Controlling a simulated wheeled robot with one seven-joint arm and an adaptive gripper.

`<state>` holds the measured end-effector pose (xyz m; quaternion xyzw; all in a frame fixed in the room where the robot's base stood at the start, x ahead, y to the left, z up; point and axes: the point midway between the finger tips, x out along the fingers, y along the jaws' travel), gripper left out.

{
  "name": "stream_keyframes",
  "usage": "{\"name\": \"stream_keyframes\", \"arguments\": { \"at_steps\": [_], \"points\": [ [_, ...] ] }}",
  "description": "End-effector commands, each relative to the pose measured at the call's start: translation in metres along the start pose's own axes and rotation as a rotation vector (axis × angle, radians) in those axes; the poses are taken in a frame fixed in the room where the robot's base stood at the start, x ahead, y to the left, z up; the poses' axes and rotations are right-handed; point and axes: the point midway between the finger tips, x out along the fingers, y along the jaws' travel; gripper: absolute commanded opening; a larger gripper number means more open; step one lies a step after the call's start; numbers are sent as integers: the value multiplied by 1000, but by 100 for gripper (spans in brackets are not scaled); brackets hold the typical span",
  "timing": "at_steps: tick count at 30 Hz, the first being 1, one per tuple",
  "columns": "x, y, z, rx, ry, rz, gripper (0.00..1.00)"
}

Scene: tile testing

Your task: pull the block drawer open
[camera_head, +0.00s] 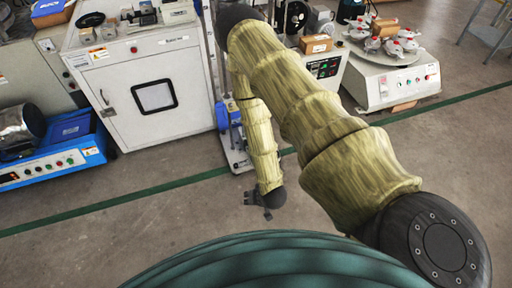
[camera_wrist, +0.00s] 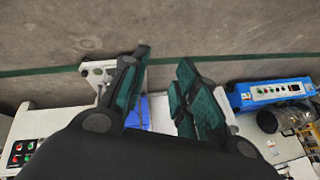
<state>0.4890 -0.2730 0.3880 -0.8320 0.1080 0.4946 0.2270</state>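I cannot make out a block drawer in either view. My gripper (camera_head: 259,207) hangs over the bare floor in the head view, in front of the machines. In the wrist view my gripper (camera_wrist: 161,75) has its two dark green-padded fingers spread apart, with nothing held between them. Past the fingers lies concrete floor, and a blue part (camera_wrist: 137,113) shows partly behind them. My gripper touches nothing that I can see.
A white cabinet (camera_head: 187,120) with a windowed door stands at upper left. A blue-based machine (camera_head: 60,163) is at far left. A white machine with a round turntable (camera_head: 402,89) stands at upper right. A green line (camera_head: 130,200) crosses the open floor.

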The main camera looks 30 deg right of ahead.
Motion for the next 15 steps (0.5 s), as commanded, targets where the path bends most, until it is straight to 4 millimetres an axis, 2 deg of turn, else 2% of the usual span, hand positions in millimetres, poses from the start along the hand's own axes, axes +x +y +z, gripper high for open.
{"name": "stream_keyframes", "arguments": {
  "at_steps": [1, 3, 15],
  "points": [
    [29, 8, -3, 32, 35, -18, 29],
    [53, 13, -14, 80, 82, -49, 29],
    [171, 47, -78, 338, 326, -264, 29]
  ]
}}
